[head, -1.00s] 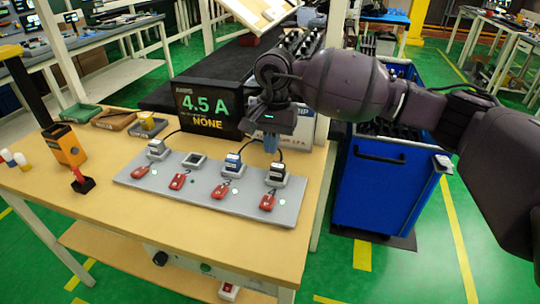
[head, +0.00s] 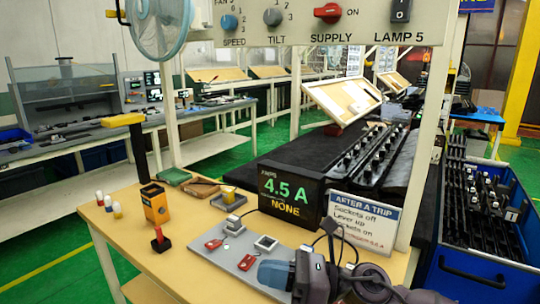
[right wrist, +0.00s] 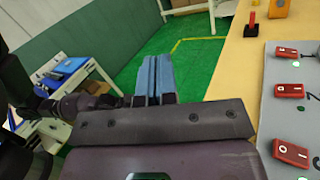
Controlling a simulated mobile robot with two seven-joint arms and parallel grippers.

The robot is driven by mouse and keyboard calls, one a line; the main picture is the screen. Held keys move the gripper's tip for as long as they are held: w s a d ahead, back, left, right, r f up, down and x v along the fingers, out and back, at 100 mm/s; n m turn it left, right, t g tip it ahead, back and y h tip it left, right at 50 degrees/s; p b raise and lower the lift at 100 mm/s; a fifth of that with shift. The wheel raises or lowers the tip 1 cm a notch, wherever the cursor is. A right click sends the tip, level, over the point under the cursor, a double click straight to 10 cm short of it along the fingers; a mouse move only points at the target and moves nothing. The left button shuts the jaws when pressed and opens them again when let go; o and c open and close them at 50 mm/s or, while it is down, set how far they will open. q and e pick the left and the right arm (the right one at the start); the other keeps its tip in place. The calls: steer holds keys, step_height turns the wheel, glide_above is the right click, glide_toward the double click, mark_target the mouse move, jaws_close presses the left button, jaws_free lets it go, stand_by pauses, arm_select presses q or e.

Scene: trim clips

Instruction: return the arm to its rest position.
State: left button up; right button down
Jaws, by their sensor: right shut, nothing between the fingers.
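My right arm (head: 375,284) reaches in from the bottom right of the head view. My right gripper (head: 274,273) is low over the front part of the grey switch board (head: 205,252), its blue fingers pointing left. In the right wrist view the blue fingers (right wrist: 154,78) lie together with nothing between them, and green floor shows beyond. The board's red switches show to the right of the fingers there. The gripper and forearm hide the board's right part in the head view. My left gripper is not in view.
A black display (head: 288,196) reading 4.5 A and a sign (head: 362,222) stand behind the board. An orange box (head: 154,204) and a red lever (head: 160,239) stand left of it. A blue cart (head: 470,270) is at the right. The table's left front is clear.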

steer(key=d+f+n+t+h, duration=0.5)
steer(key=d+n+t+h, duration=0.35)
steer(key=n, duration=0.95)
steer(key=d+f+n+t+h, duration=0.4)
steer(key=d+n+t+h, duration=0.45)
steer(key=n, duration=0.95)
steer(key=s+d+f+m+g+h, duration=0.4)
steer(key=s+d+f+m+g, duration=0.55)
steer(key=s+f, duration=0.2)
steer(key=s+d+f+m+g+y, duration=0.1)
steer(key=s+f+m+g, duration=0.1)
steer(key=s+g, duration=0.35)
steer(key=s+f+m+g, duration=0.2)
steer(key=s+m, duration=0.1)
steer(key=s, duration=0.6)
steer(key=w+f+t, duration=0.7)
steer(key=f+t, duration=0.1)
steer(key=f, duration=0.1)
steer(key=shift+w+f+n+t+y, duration=0.2)
steer(key=shift+f+n+t+y, duration=0.1)
steer(key=shift+n+t, duration=0.15)
